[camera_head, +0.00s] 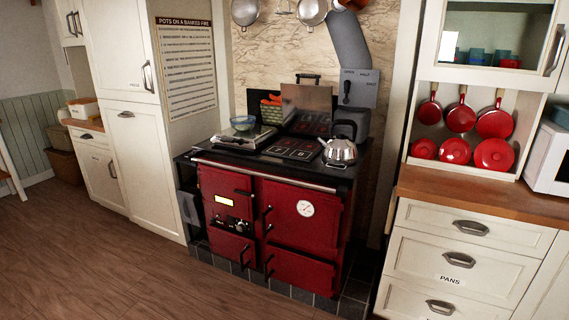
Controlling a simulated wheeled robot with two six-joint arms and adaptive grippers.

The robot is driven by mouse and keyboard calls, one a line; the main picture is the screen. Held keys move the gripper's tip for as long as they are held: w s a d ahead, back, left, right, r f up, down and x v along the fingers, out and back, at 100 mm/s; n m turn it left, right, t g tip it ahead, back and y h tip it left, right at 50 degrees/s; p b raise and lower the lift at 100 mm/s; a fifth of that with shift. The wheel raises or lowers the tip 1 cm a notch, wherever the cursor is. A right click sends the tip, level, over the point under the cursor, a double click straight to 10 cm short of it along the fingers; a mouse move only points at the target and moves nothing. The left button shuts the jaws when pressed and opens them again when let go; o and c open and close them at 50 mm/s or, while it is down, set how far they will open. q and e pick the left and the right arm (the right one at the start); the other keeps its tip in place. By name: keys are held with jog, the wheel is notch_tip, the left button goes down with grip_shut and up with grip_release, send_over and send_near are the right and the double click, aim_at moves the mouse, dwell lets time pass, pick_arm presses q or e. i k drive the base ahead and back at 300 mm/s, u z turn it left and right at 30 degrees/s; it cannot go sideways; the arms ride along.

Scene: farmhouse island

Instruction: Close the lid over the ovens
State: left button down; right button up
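The red range cooker (272,215) stands against the back wall, with several red doors below a dark top. A brownish metal lid (306,100) stands raised and nearly upright at the back of the top, with a dark handle (308,77) at its upper edge. Dark plates with red square outlines (293,149) lie in front of it. A steel kettle (340,150) stands on the right of the top. Neither of my grippers is in view.
A flue pipe (348,40) rises behind the cooker. Wooden-topped drawers (470,250) with red pans above stand at the right. A tall white cupboard (140,160) stands at the left. The wooden floor (130,270) in front is clear.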

aim_at(307, 109)
jog(key=z, duration=0.05)
jog(key=i, duration=1.65)
jog(key=z, duration=0.05)
